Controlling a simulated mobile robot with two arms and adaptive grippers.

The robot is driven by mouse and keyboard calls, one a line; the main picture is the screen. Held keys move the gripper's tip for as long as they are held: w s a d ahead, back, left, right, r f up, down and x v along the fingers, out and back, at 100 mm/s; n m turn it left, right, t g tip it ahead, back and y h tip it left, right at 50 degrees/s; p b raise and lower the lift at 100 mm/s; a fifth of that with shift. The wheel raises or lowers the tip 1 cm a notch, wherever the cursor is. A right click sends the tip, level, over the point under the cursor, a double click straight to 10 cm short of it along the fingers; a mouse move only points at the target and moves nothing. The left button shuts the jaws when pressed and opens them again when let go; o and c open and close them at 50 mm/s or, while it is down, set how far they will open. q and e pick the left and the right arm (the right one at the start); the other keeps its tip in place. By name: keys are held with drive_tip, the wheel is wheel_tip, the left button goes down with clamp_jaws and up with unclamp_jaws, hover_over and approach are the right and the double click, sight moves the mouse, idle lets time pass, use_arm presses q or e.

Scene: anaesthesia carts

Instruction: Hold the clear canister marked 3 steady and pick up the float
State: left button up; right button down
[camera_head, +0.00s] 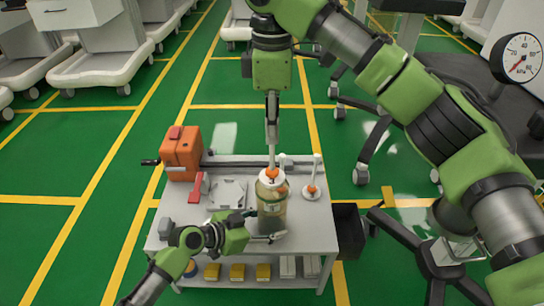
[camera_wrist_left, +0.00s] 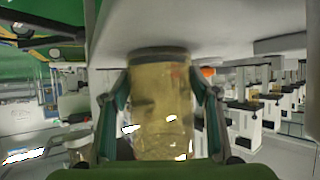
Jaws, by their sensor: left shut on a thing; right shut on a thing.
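The clear canister (camera_head: 272,212) stands upright on the grey table and holds yellowish liquid. A pale label shows on it, but I cannot read the number. My left gripper (camera_head: 268,238) is shut around its lower part. In the left wrist view the canister (camera_wrist_left: 160,105) sits between the two fingers, picture upside down. The orange float (camera_head: 271,173) is at the canister's mouth. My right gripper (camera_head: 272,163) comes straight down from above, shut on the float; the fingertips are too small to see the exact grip.
An orange box (camera_head: 182,152) with a dark crank stands at the table's back left. A red-handled part (camera_head: 198,187) and a grey plate (camera_head: 229,193) lie left of the canister. A white stand (camera_head: 312,190) with an orange piece is close on the right. A dark bin (camera_head: 349,231) is beside the table.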

wheel_tip(320, 180, up, 7)
drive_tip(key=shift+f, duration=0.2)
use_arm(q)
drive_tip(key=o, duration=0.9)
drive_tip(key=shift+a, duration=0.1)
